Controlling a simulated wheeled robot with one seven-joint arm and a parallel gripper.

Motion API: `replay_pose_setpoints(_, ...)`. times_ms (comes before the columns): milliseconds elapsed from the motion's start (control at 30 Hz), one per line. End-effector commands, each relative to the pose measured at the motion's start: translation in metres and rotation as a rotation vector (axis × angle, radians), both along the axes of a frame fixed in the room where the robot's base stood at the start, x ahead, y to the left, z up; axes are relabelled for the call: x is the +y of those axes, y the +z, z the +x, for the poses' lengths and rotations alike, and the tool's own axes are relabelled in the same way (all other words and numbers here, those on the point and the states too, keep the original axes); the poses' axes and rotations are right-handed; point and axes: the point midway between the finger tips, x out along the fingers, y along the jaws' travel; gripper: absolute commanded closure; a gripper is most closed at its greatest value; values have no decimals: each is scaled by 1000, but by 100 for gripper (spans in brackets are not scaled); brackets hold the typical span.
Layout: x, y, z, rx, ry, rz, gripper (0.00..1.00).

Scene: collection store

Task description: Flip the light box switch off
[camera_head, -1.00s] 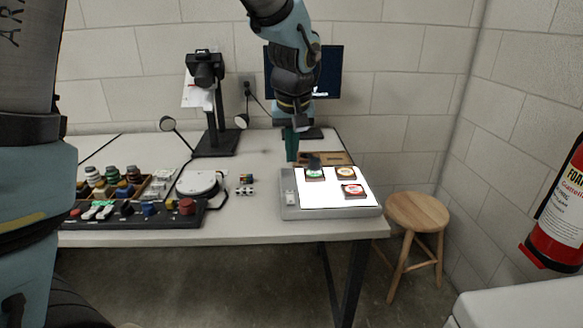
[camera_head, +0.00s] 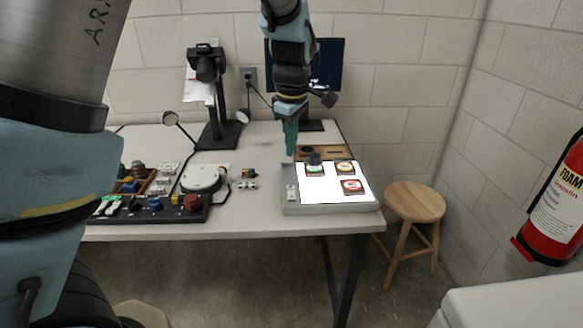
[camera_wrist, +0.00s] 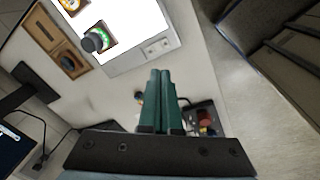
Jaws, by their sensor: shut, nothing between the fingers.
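The light box (camera_head: 334,208) stands at the right end of the table, its top panel glowing white. Its switch (camera_head: 291,193) is a small pale plate on the grey strip at its left side; it also shows in the wrist view (camera_wrist: 158,47). Which way the rocker is tipped is too small to tell. My gripper (camera_head: 291,153) points down above the table, behind the box's left end. Its green fingers are closed together and empty. In the wrist view the fingertips (camera_wrist: 161,72) are apart from the switch, which lies just beyond them.
Several small framed items (camera_head: 352,186) and a dark knob-like object (camera_head: 315,158) rest on the lit panel. A wooden tray (camera_head: 325,152) lies behind the box. A control panel (camera_head: 165,212) and camera stand (camera_head: 215,130) are to the left; a stool (camera_head: 414,203) is at right.

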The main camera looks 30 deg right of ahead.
Motion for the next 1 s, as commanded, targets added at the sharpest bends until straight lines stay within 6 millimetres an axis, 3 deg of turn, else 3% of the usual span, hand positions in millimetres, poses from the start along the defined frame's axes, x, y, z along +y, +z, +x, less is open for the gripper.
replay_pose_setpoints(133,-6,10,8,28,319,-37,100)
replay_pose_setpoints(333,-9,11,14,42,544,-69,100)
replay_pose_setpoints(767,-10,9,16,44,572,-75,100)
replay_pose_setpoints(1000,-10,-19,19,45,572,-69,100)
